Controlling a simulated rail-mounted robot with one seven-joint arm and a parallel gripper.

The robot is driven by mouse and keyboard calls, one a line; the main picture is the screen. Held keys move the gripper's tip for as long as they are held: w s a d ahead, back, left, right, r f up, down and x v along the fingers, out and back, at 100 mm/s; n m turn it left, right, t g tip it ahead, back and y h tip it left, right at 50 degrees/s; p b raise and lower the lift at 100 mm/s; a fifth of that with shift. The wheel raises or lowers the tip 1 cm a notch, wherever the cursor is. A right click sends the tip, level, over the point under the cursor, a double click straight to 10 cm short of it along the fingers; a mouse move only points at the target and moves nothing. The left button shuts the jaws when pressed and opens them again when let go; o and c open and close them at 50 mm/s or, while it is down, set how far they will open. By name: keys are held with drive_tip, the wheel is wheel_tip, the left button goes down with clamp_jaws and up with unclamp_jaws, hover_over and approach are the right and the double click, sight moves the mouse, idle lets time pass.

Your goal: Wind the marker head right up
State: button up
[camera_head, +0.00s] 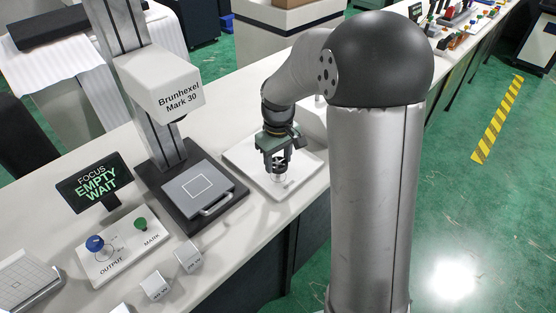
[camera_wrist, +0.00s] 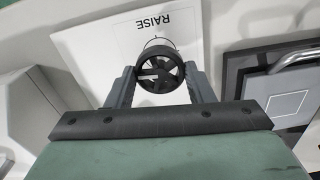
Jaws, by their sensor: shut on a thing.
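The marker head (camera_head: 160,82), a white box lettered "Brunhexel Mark 30", sits on a grey column (camera_head: 165,148), well above the dark bed (camera_head: 198,187) with its square outline. My gripper (camera_head: 279,166) points down over a white panel (camera_head: 302,164) to the right of the marker. In the wrist view my gripper (camera_wrist: 160,80) has its fingers on both sides of a round, black-spoked knob (camera_wrist: 160,70), shut on it. The panel's "RAISE" lettering (camera_wrist: 154,22) shows upside down beyond the knob.
A screen (camera_head: 95,183) reads "FOCUS EMPTY WAIT". A control plate (camera_head: 122,246) carries a blue knob (camera_head: 95,243) and a green button (camera_head: 140,224). Two white cubes (camera_head: 189,256) (camera_head: 154,286) stand near the bench's front edge. The bed has a front handle (camera_head: 216,205).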

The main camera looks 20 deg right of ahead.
sight(278, 162)
drive_tip(key=m, duration=0.3)
drive_tip(key=shift+m, duration=0.4)
drive_tip(key=m, duration=0.3)
drive_tip(key=shift+m+b, duration=0.3)
drive_tip(key=shift+b, duration=0.05)
drive_tip(key=m, duration=0.4)
drive_tip(key=shift+m+p, duration=0.3)
drive_tip(key=shift+m, duration=1.7)
drive_tip(key=o, duration=1)
drive_tip(key=shift+r, duration=0.1)
wheel_tip(278, 162, up, 17)
drive_tip(key=shift+r, duration=0.15)
